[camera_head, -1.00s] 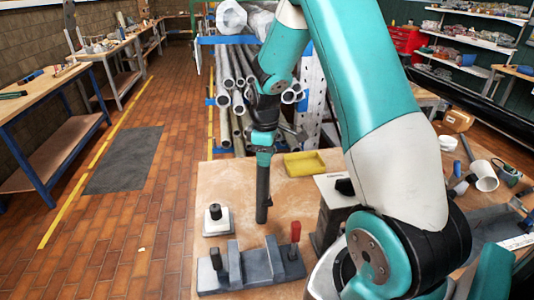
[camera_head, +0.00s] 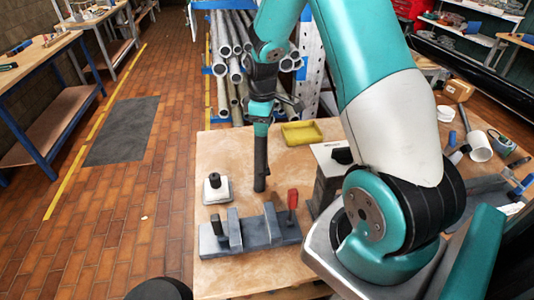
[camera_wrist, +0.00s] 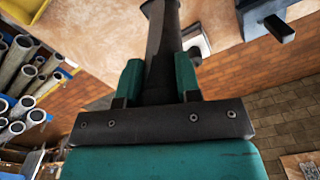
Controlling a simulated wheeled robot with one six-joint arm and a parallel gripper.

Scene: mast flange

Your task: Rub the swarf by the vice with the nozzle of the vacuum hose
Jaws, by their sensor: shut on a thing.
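My gripper (camera_head: 261,119) is shut on the dark tube-shaped nozzle (camera_head: 260,165), which hangs upright with its tip down at the workbench. I cannot tell whether the tip touches the top. In the wrist view the nozzle (camera_wrist: 163,40) runs out between the teal fingers of my gripper (camera_wrist: 157,78). I cannot make out any swarf beside the vice.
A pale block with a black knob (camera_head: 216,189) stands left of the tip. A yellow tray (camera_head: 301,134) lies behind, and a dark box-shaped device (camera_head: 330,170) stands to the right. Pipes (camera_head: 229,58) are racked behind.

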